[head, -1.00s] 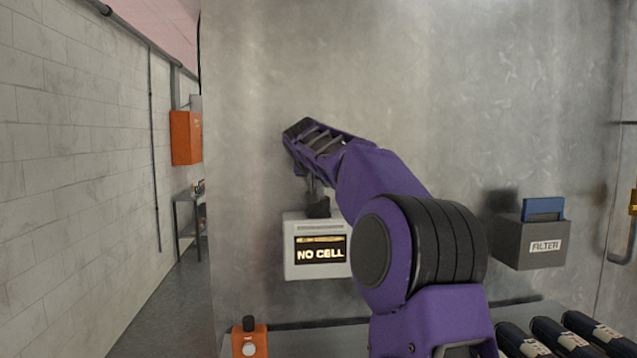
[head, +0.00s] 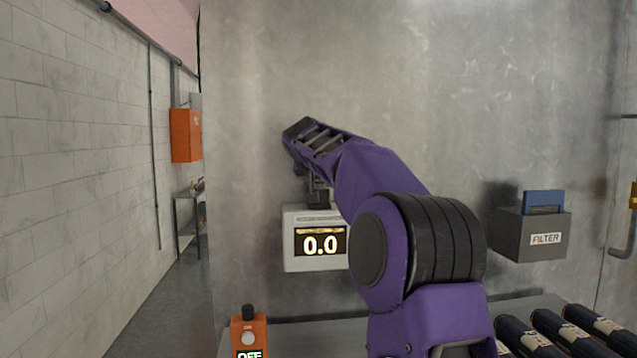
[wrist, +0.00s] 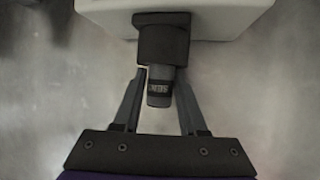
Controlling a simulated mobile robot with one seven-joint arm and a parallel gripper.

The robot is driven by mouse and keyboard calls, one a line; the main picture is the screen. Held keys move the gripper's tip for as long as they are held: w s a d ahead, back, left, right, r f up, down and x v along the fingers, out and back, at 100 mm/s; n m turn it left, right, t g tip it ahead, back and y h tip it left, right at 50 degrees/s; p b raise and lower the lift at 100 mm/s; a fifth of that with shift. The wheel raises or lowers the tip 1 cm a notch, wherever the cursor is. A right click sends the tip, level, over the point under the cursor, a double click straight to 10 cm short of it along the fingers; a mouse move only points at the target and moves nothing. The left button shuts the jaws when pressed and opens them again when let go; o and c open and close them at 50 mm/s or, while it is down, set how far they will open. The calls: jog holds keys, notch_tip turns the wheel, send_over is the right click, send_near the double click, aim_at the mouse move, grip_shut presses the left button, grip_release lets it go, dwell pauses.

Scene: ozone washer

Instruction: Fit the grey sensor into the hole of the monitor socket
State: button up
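The monitor (head: 300,262) is a pale box on the metal wall, and its screen reads 0.0. In the wrist view its pale body (wrist: 235,12) is at the top, with the dark monitor socket (wrist: 163,42) attached. The grey sensor (wrist: 159,92) sits with one end inside the socket hole, in line with it, its labelled end sticking out. My gripper (wrist: 161,72) is open around the sensor, one finger on each side with a narrow gap showing. In the head view my arm hides most of the gripper and the sensor cannot be made out.
A grey filter box (head: 510,240) with a blue piece hangs on the wall to the right. An orange device (head: 238,335) and several dark cylinders (head: 560,332) are on the ledge below. An orange wall box (head: 186,135) is far left.

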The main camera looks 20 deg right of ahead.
jog(key=shift+o, duration=1.4)
jog(key=shift+f, duration=0.2)
jog(key=shift+a+f, duration=0.1)
jog(key=shift+s+a, duration=0.1)
jog(key=v, duration=1.7)
jog(key=shift+s+d+r+b, duration=0.15)
jog(key=shift+d+r+b, duration=0.2)
jog(key=shift+r+b, duration=0.1)
